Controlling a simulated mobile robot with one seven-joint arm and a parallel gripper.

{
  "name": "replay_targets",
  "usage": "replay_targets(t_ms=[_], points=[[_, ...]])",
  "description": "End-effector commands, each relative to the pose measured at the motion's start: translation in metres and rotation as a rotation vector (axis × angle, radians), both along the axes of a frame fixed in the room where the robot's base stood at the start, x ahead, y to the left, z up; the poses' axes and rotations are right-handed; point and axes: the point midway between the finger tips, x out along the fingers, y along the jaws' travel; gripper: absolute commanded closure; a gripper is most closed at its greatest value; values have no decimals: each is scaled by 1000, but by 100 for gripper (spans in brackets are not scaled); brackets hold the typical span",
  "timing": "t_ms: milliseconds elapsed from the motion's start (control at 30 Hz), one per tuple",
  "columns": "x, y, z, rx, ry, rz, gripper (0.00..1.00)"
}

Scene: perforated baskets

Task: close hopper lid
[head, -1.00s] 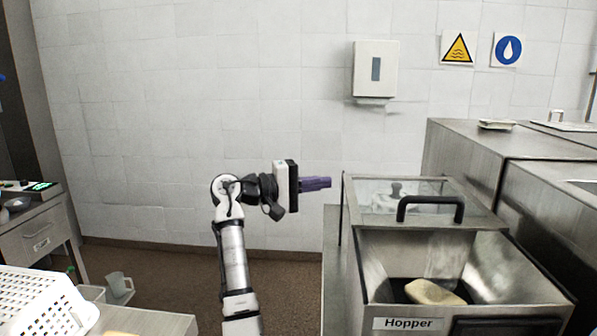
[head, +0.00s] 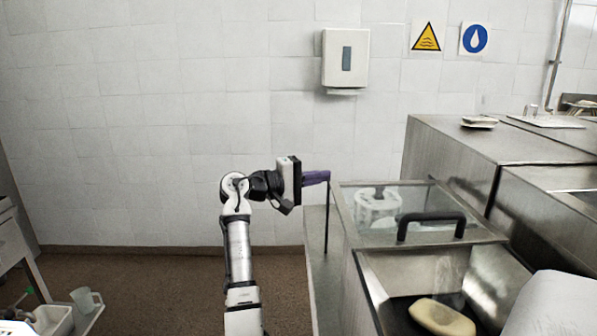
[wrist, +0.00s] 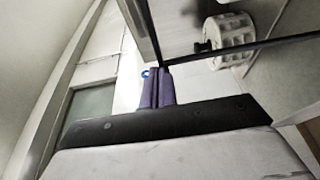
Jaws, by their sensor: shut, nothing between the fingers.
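The steel hopper (head: 365,290) stands at the right in the head view, its front bin open with a pale yellow block (head: 441,318) inside. Its lid (head: 410,222) is a clear framed panel lying over the back part, with a black bar handle (head: 431,217) at its front edge. My gripper (head: 326,177) has purple fingers, shut and empty, beside the lid's back left corner. In the wrist view the shut fingers (wrist: 157,88) show close to a dark frame edge (wrist: 240,49). I cannot tell whether they touch it.
Steel cabinets (head: 480,150) stand behind and right of the hopper. A white rounded shape (head: 550,305) covers the lower right corner. A wall dispenser (head: 345,60) hangs behind. Open floor (head: 150,285) lies left of my arm.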

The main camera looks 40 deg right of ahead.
Motion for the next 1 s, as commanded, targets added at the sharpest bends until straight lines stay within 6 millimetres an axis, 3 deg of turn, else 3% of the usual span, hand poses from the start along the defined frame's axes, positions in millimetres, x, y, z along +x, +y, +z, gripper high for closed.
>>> replay_targets(t_ms=[33,400,1000], points=[[-4,-7,4,1,2,0,100],[-29,18,1,0,0,1,100],[-39,28,-1,-2,-2,2,100]])
